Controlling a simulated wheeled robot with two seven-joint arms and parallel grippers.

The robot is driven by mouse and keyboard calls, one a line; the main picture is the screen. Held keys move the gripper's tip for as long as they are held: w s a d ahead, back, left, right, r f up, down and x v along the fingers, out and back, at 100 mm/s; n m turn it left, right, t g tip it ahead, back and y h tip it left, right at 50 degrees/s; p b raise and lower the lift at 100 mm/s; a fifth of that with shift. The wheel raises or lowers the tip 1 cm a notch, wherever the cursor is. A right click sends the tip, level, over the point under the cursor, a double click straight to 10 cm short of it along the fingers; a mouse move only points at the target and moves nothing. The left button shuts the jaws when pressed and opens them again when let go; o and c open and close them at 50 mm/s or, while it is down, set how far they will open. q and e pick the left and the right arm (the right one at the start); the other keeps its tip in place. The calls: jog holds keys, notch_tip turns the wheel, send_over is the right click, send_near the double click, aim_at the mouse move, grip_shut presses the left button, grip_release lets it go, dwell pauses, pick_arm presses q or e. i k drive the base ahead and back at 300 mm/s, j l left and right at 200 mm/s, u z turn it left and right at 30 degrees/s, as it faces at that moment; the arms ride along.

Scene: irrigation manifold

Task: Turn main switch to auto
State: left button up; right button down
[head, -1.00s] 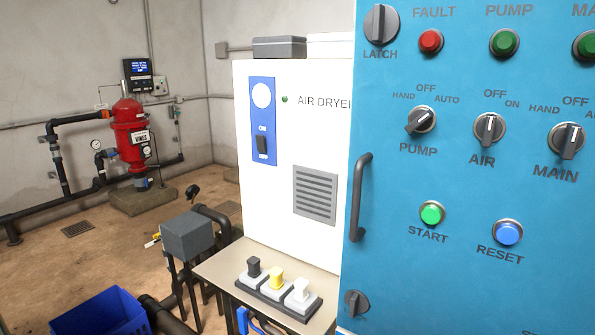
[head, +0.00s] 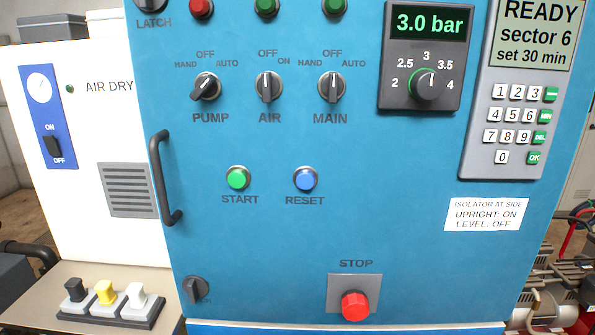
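The MAIN switch (head: 332,87) is a dark rotary knob on the blue control panel (head: 400,170), in the upper middle of the head view. It has HAND at its upper left, OFF above it and AUTO at its upper right. Its grip bar stands upright, in line with OFF. Neither of my grippers is in view, and nothing touches the knob.
The AIR knob (head: 269,86) and the tilted PUMP knob (head: 206,86) sit left of MAIN. A pressure dial (head: 426,84) is at its right. START (head: 238,178), RESET (head: 305,179) and red STOP (head: 355,305) buttons lie below. A door handle (head: 166,178) sticks out at left.

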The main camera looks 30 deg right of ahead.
aim_at(332, 86)
jog(key=l+z, duration=0.1)
jog(key=z, duration=0.9)
jog(key=l+u, duration=0.3)
jog(key=u, duration=0.15)
jog(key=l+u, duration=0.3)
jog(key=u, duration=0.2)
jog(key=k, duration=0.05)
